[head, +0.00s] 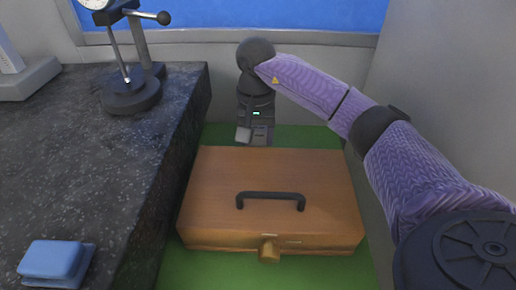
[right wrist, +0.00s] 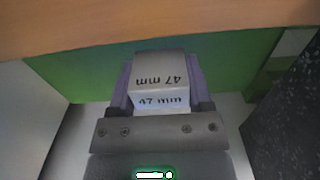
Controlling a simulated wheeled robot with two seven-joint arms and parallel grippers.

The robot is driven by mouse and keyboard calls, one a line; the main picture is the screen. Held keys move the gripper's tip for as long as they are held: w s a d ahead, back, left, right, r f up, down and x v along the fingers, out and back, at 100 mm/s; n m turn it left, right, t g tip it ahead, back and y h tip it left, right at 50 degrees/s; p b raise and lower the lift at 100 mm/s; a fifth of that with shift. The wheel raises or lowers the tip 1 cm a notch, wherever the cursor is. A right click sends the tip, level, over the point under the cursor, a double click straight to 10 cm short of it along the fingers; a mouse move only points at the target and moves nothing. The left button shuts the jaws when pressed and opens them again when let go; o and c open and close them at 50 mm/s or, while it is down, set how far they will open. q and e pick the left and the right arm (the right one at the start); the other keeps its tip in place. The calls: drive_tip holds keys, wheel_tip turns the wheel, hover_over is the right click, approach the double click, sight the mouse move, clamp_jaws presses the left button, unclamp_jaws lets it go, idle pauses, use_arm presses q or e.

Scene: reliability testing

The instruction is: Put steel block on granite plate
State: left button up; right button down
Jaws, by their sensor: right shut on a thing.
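The steel block (right wrist: 158,72) is a small light grey block marked "47 mm" on two faces. In the right wrist view it sits between the two purple-grey fingers of my right gripper (right wrist: 160,90), which is shut on it. In the head view my right gripper (head: 256,132) is behind the wooden case, to the right of the granite plate (head: 70,160) and apart from it. The plate is a large dark speckled slab on the left; its side also shows in the right wrist view (right wrist: 292,125). My left gripper is not in view.
A closed wooden case (head: 270,175) with a black handle lies on the green surface (head: 310,137) beside the plate. A dial gauge stand (head: 130,95) is at the plate's back, and a blue object (head: 55,262) at its front. The plate's middle is clear.

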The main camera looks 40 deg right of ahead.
wheel_tip(320, 180, down, 3)
drive_tip(key=shift+f+b, duration=0.15)
drive_tip(key=shift+b, duration=0.2)
drive_tip(key=shift+f, duration=0.2)
unclamp_jaws()
drive_tip(key=shift+r, duration=0.15)
